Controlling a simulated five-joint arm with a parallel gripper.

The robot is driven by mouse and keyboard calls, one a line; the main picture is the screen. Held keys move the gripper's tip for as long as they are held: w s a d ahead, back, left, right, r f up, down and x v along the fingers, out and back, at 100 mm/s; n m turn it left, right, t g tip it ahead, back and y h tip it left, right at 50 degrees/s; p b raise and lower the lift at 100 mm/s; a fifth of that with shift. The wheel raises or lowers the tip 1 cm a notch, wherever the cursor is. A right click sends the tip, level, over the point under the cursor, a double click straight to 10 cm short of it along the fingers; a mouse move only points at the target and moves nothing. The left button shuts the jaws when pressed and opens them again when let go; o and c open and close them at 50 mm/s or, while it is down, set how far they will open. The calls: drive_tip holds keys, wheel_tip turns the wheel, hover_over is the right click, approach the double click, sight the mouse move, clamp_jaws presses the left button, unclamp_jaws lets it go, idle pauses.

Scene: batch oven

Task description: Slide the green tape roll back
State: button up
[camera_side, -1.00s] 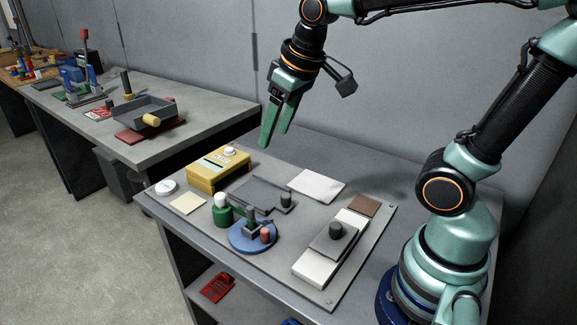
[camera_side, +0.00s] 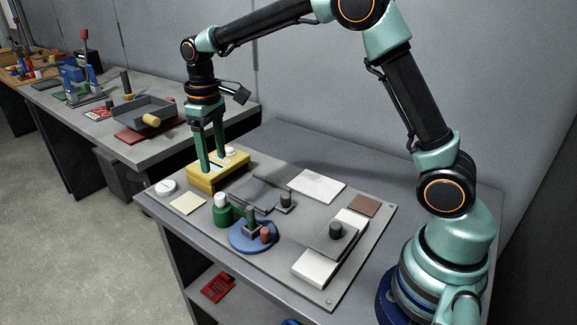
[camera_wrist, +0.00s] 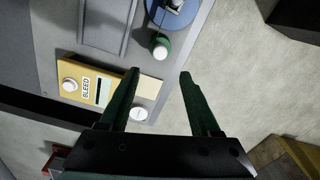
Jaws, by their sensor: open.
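The only green round object on the board is a short green cylinder (camera_side: 222,214) with a white top, left of the blue disc; I cannot tell for sure that it is the tape roll. It also shows in the wrist view (camera_wrist: 158,54), just beyond the gap between my fingertips. My gripper (camera_side: 212,164) is open and empty, pointing down. In the side view its fingers overlap the yellow box, behind and left of the green cylinder. In the wrist view my gripper (camera_wrist: 159,74) has its two fingers well apart, and nothing is between them.
The yellow box (camera_side: 203,181), labelled BLEED in the wrist view, has a white knob. A blue disc (camera_side: 243,243) carries a grey block and a red peg. A white round piece (camera_side: 166,187) and a cream square (camera_side: 188,204) lie left. A grey slide (camera_side: 331,243) with a black knob sits right.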

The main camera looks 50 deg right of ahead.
sight(219, 194)
wheel_tip(219, 194, down, 12)
drive_tip(key=shift+r, duration=0.2)
idle(0.4)
clamp_jaws()
drive_tip(key=shift+r, duration=0.1)
idle(1.1)
